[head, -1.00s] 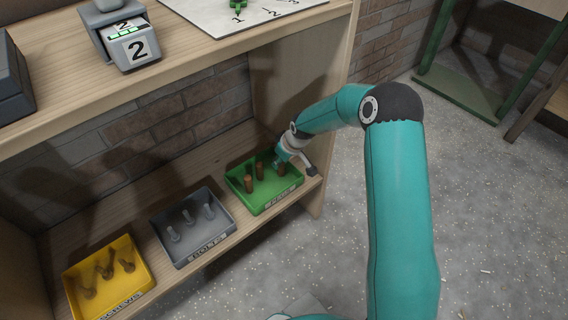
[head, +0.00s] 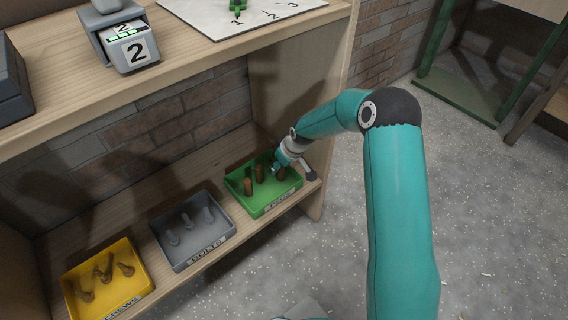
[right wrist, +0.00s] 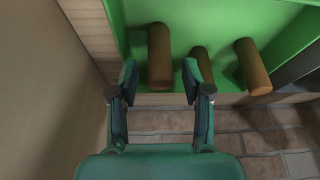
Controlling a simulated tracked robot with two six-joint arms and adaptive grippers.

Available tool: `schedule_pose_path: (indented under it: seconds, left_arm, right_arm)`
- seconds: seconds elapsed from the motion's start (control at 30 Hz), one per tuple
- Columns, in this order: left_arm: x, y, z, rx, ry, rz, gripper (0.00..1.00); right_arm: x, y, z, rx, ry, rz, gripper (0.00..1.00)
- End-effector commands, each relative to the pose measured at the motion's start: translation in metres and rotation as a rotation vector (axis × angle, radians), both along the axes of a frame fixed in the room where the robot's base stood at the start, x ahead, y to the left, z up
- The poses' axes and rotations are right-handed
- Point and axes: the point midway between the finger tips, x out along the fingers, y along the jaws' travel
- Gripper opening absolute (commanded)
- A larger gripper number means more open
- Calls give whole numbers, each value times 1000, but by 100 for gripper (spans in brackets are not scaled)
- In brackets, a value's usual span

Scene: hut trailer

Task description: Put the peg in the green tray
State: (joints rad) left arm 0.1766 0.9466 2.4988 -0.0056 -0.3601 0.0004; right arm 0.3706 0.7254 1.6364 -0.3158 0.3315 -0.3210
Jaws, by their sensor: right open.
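The green tray (head: 268,209) sits at the right end of the lower shelf. Three brown pegs are in it: a left peg (head: 248,187), a middle peg (head: 259,174) and a right peg (head: 281,173). In the right wrist view the tray (right wrist: 225,25) fills the top, with one peg (right wrist: 160,55) lying in line with the gap between my fingers and two others (right wrist: 203,65) (right wrist: 252,66) to its right. My right gripper (right wrist: 160,80) is open at the tray's edge, its fingertips either side of that peg's near end; contact cannot be told. My left gripper is out of view.
A grey tray (head: 209,248) with grey bolts and a yellow tray (head: 125,300) with screws stand left on the same shelf. The upper shelf (head: 200,70) overhangs them. A side panel (head: 300,90) stands close to my right gripper.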

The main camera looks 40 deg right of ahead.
Motion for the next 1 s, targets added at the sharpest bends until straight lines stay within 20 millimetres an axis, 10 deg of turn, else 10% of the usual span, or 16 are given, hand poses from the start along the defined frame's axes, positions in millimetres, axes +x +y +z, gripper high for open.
schedule_pose_path:
  seconds: [0.63, 0.87, 1.0]
  left_arm:
    - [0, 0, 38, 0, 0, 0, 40]
    - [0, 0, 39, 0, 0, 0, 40]
    - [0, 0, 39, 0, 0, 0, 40]
  right_arm:
    - [-41, -8, 102, 0, 0, -1, 49]
    - [-46, -5, 107, 7, 5, 1, 49]
    - [-56, 30, 75, 62, 35, -7, 49]
